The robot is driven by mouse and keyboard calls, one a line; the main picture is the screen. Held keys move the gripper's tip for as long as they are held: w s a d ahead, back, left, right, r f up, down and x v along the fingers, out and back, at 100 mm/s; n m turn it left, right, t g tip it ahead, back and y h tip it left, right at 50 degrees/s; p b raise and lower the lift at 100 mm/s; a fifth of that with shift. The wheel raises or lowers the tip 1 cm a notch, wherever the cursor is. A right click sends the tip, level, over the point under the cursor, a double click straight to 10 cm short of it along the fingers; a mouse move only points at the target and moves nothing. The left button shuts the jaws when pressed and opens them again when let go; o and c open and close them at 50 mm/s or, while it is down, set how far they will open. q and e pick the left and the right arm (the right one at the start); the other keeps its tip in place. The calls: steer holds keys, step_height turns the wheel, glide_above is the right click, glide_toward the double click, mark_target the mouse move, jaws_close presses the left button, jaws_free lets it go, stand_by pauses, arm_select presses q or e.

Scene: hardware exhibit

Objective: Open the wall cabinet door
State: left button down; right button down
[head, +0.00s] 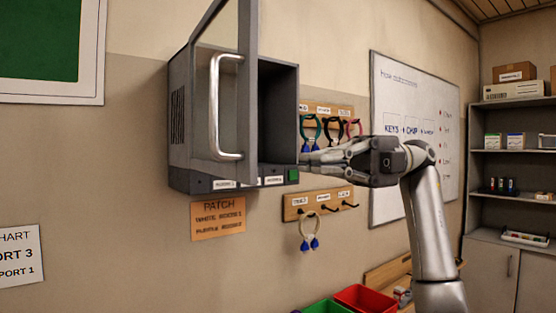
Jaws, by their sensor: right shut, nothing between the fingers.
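The grey wall cabinet (181,117) hangs on the wall left of the picture's middle. Its framed door (247,110) stands swung out from the box, with a silver bar handle (214,105) on its face. The dark inside of the cabinet shows to the right of the door edge. My right gripper (306,158) is shut and empty, its fingertips close to the cabinet's lower right edge. I cannot tell whether they touch it. My left gripper is not in view.
Key rings hang from an upper hook board (343,110); a lower hook board (297,206) holds one more. An orange patch sign (218,218) is below the cabinet. Red (365,297) and green (327,306) bins stand below. A whiteboard (391,82) and shelves (515,105) are right.

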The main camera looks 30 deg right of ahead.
steer(key=a+p, duration=0.2)
steer(key=a, duration=0.5)
steer(key=shift+s+a, duration=0.1)
steer(key=shift+a, duration=0.05)
